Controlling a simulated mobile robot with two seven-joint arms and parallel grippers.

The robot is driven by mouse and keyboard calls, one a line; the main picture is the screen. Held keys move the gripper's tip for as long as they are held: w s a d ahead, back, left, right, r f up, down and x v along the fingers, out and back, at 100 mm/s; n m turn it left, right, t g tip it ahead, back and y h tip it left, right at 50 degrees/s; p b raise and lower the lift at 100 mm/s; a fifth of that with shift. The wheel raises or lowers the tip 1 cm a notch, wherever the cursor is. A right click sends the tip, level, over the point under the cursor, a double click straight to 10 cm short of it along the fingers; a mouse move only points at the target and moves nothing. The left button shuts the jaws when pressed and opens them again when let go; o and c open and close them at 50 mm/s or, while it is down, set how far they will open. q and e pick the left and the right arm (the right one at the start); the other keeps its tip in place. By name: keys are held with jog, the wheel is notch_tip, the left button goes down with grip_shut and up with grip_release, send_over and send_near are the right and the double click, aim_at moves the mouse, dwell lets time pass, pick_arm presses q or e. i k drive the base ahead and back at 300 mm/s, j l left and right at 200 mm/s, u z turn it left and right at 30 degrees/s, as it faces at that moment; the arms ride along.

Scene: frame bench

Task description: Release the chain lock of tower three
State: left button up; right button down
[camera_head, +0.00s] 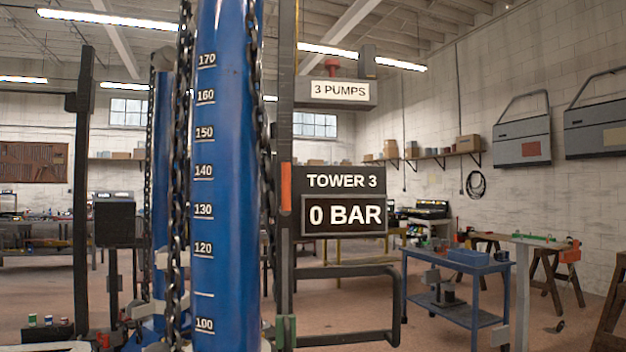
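Tower three stands close in front of me as a tall blue column (222,265) with white height marks from 100 to 170. Dark chains hang along it, one on its left side (179,190) and one on its right side (262,110). A dark upright post (286,130) to its right carries an orange bar (286,188) standing upright. I cannot tell whether this bar is the chain lock. A sign (345,181) reads TOWER 3, and the display (344,215) under it reads 0 BAR. I see neither of my grippers clearly.
A box labelled 3 PUMPS (340,93) with a red knob (332,66) sits above the sign. A dark bent rail (345,271) sticks out right below the display. A blue workbench (458,262) stands farther right. Another blue column (162,150) stands behind left.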

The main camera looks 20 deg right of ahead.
aim_at(284, 209)
jog(key=i+l, duration=0.4)
jog(key=i+l+u, duration=0.1)
jog(key=i+l, duration=0.3)
jog(key=l, duration=0.25)
